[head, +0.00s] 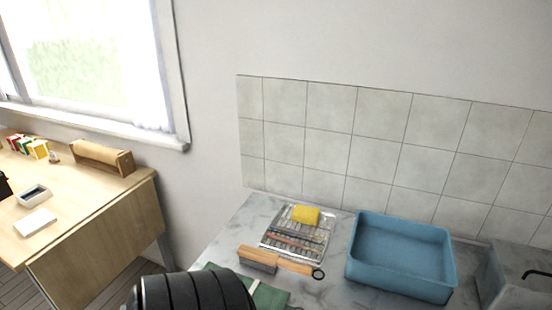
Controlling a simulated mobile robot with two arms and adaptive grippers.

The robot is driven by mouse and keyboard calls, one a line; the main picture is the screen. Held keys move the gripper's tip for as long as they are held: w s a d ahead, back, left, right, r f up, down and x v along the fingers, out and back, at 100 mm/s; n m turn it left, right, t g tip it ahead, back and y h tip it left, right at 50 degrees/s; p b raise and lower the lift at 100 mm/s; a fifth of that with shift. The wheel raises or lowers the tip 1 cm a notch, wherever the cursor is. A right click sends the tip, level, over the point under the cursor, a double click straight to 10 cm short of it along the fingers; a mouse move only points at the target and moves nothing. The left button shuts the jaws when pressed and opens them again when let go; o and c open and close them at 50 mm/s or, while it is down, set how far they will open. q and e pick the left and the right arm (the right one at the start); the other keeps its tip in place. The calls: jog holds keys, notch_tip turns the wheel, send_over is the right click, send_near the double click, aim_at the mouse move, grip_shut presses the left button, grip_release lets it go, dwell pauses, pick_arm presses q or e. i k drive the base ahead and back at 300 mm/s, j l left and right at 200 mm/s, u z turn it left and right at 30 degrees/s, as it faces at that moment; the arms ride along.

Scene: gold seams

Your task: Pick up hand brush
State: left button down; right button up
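The hand brush (293,265) lies on the marble counter (338,262) in the head view. It has a light wooden handle with a dark ring at its right end and a grey bristle head (257,260) at the left. It lies between a drying rack and a green cloth. A black ribbed part of my own arm covers the lower edge of the view, just below and left of the brush. Neither gripper's fingers show.
A blue basin (401,257) stands right of the brush. Behind the brush, a metal rack (290,250) holds a yellow sponge (306,215). A green cloth (268,297) lies in front. A sink (515,285) is at far right, and a wooden desk (95,225) at left.

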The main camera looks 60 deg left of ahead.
aim_at(267, 262)
jog(key=u, duration=2.1)
jog(key=j+z, duration=0.6)
